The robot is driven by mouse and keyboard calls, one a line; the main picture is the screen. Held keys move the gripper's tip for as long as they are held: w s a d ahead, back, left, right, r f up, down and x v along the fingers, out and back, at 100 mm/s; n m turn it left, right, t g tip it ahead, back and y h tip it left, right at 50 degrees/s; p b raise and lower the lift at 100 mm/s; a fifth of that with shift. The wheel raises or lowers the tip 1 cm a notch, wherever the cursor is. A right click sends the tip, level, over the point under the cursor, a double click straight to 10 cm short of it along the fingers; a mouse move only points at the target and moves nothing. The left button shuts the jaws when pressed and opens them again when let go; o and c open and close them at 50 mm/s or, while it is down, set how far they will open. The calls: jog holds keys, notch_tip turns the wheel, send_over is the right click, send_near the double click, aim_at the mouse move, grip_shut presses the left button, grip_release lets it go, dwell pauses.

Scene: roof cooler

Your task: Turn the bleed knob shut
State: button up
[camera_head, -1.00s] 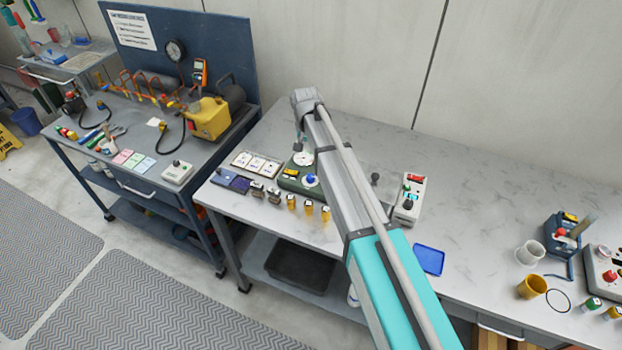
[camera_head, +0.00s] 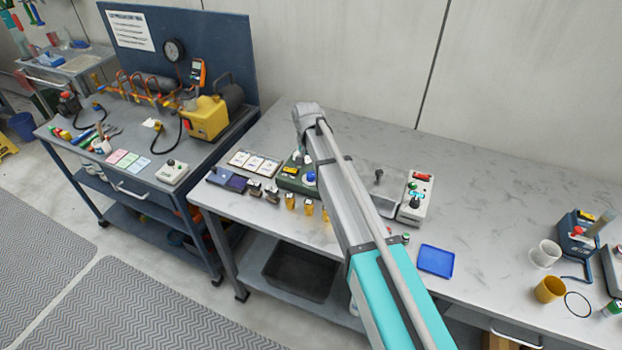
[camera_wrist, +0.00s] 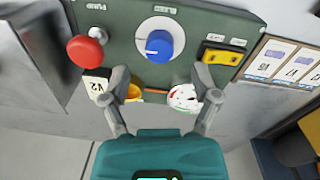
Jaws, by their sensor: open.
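A dark green panel box (camera_wrist: 110,35) fills the top of the wrist view. It carries a blue knob (camera_wrist: 158,46) on a white dial, a red mushroom button (camera_wrist: 87,50) and a yellow switch (camera_wrist: 222,56). The small labels are too blurred to tell which names the bleed knob. My gripper (camera_wrist: 165,88) is open and empty, its two fingers spread just below the blue knob in the picture, apart from it. In the head view the blue knob (camera_head: 310,177) shows left of my arm, which hides part of the box.
A white control box (camera_head: 415,198) and a blue tray (camera_head: 436,261) stand right of my arm. Several small amber items (camera_head: 291,202) line the bench front. Picture cards (camera_head: 254,164) lie left of the box. The bench's back right is clear.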

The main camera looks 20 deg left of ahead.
aim_at(310, 174)
jog(key=shift+d+f+b, duration=0.1)
jog(key=shift+f+b, duration=1.6)
jog(key=shift+f, duration=0.3)
jog(key=c, duration=1)
jog(key=shift+d, duration=0.1)
grip_shut()
